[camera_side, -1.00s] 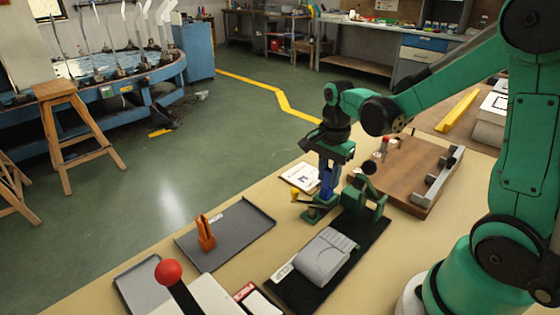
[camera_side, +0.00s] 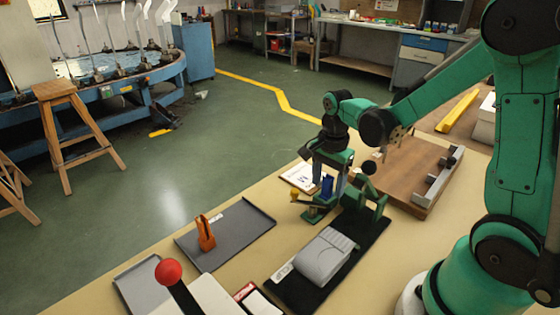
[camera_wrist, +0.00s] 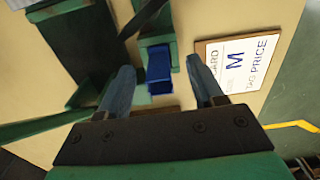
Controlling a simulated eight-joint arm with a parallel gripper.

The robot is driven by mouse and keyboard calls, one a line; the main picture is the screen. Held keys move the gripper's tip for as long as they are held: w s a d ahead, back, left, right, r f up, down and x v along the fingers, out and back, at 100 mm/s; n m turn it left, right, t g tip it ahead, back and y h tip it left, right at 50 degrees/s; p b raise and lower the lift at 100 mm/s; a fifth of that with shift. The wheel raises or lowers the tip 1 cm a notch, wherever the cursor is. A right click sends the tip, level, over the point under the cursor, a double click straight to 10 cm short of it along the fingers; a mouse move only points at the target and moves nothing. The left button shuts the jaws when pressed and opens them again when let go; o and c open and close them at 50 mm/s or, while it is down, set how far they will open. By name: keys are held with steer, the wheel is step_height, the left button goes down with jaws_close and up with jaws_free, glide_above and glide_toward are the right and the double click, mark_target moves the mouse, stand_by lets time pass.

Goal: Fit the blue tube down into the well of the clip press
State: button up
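The blue tube (camera_side: 327,187) stands upright at the green clip press (camera_side: 318,211), which has a yellow knob (camera_side: 294,195) at its left. In the wrist view the tube (camera_wrist: 159,72) is at the green body of the press (camera_wrist: 157,30). How deep the tube sits in the well is hidden. My gripper (camera_side: 329,180) is open, with one finger on each side of the tube. In the wrist view clear gaps show between the tube and both fingers of my gripper (camera_wrist: 162,85).
A white price card (camera_side: 301,177) lies behind the press. A green fixture (camera_side: 372,198) stands close on its right, on a black mat (camera_side: 290,291) with a grey block (camera_side: 325,256). A grey tray (camera_side: 252,229) holds an orange clip (camera_side: 205,234). A wooden board (camera_side: 405,170) lies further right.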

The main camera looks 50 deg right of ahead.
mark_target(328, 177)
steer(key=shift+r, duration=0.1)
steer(key=shift+r, duration=2.7)
steer(key=shift+a+r+n, duration=0.2)
steer(key=shift+a+n, duration=0.1)
steer(key=shift+n, duration=0.2)
steer(key=s+a+r+n+t, duration=0.2)
steer(key=a+n+t, duration=0.5)
steer(key=n, duration=1)
steer(key=shift+s+a+r, duration=0.4)
steer(key=shift+a+r, duration=0.25)
steer(key=shift+a, duration=0.05)
